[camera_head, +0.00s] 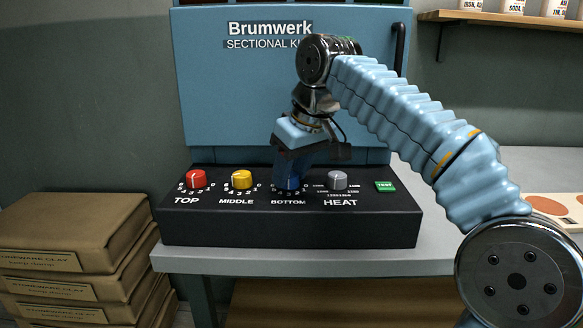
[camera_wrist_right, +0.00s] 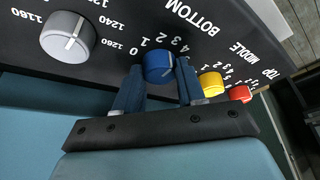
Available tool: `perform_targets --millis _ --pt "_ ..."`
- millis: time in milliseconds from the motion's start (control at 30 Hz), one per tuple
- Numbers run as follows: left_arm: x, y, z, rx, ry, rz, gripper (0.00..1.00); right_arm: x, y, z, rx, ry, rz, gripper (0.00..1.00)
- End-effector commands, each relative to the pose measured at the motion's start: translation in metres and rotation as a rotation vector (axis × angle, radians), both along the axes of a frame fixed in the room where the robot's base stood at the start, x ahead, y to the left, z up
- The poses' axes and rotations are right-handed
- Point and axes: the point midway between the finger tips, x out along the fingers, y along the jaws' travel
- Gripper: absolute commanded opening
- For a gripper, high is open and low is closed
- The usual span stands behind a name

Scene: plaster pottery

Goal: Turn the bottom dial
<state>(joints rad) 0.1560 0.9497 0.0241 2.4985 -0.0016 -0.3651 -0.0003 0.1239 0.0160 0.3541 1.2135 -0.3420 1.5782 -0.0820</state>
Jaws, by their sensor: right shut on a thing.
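The bottom dial (camera_wrist_right: 158,66) is a blue knob on the black control panel, marked BOTTOM. My right gripper (camera_head: 289,180) comes down on it from above and hides most of it in the head view. In the right wrist view the two dark blue fingers of the gripper (camera_wrist_right: 158,84) stand on either side of the blue dial and are shut on it. Numbers are printed around the dial; its exact setting is hard to read. My left gripper is not in view.
The red TOP dial (camera_head: 195,179) and yellow MIDDLE dial (camera_head: 241,179) sit left of the bottom dial. The grey HEAT dial (camera_head: 337,180) and a green button (camera_head: 385,186) sit right of it. The blue kiln (camera_head: 230,100) rises behind. Clay packages (camera_head: 70,230) are stacked at left.

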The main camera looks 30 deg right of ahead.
Motion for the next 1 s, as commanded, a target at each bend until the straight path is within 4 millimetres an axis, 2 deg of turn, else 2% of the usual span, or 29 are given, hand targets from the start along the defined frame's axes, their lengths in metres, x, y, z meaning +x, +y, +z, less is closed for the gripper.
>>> perform_targets --millis 267,600,1000 --pt "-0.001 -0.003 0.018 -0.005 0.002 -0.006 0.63 0.0 0.002 0.004 -0.003 0.001 -0.179 0.09" --pt "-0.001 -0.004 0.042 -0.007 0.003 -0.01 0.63 0.0 0.004 0.004 -0.003 0.0 -0.498 0.09" --pt "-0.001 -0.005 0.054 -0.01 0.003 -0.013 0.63 0.002 0.006 0.001 -0.002 -0.001 -0.879 0.09"
